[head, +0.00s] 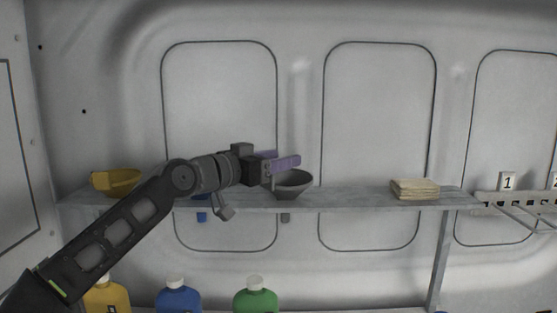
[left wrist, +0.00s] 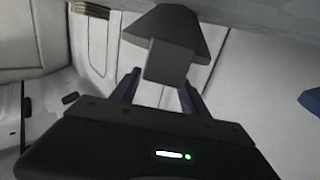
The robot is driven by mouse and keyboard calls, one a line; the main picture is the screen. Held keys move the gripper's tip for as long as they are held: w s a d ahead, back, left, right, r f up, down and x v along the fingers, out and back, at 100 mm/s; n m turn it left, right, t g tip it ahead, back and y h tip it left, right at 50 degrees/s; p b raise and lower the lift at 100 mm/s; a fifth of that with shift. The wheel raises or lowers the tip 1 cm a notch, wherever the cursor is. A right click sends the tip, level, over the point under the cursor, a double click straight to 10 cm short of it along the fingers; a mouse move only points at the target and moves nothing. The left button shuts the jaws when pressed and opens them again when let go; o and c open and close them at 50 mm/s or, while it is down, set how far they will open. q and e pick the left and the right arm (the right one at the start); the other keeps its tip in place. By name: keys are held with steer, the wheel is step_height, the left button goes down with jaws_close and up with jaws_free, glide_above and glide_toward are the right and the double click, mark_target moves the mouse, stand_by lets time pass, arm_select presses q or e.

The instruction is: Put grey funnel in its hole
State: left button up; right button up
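The grey funnel (head: 293,184) sits upright at the middle of the grey shelf (head: 350,199). A short grey spout end (head: 285,217) shows below the shelf, under the funnel. My left gripper (head: 284,160) is at the funnel's left side, with its purple fingers level with or just above the rim. In the left wrist view, which looks upside down, the funnel (left wrist: 165,28) shows its square tab toward me. The left fingertips (left wrist: 162,78) stand apart on either side of that tab, with a small gap at one side. My right gripper is not in view.
A yellow funnel (head: 124,182) stands at the shelf's left. A blue spout (head: 202,215) hangs under the shelf behind my arm. A folded cloth (head: 414,189) lies to the right. Yellow, blue (head: 178,300) and green (head: 256,301) bottles stand below. The shelf between funnel and cloth is clear.

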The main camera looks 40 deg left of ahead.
arm_select(q)
steer(key=shift+o, duration=0.4)
steer(key=shift+r, duration=0.1)
steer(key=shift+r+p, duration=0.2)
steer(key=shift+p, duration=0.1)
steer(key=shift+r+p, duration=0.4)
steer(key=shift+p, duration=0.05)
steer(key=s, duration=0.1)
steer(key=b, duration=0.1)
steer(key=s+f+b, duration=0.1)
steer(key=shift+s+a, duration=0.3)
steer(key=s+a+r+b, duration=0.1)
steer(key=s+b, duration=0.2)
steer(key=s, duration=0.6)
steer(key=shift+s, duration=0.15)
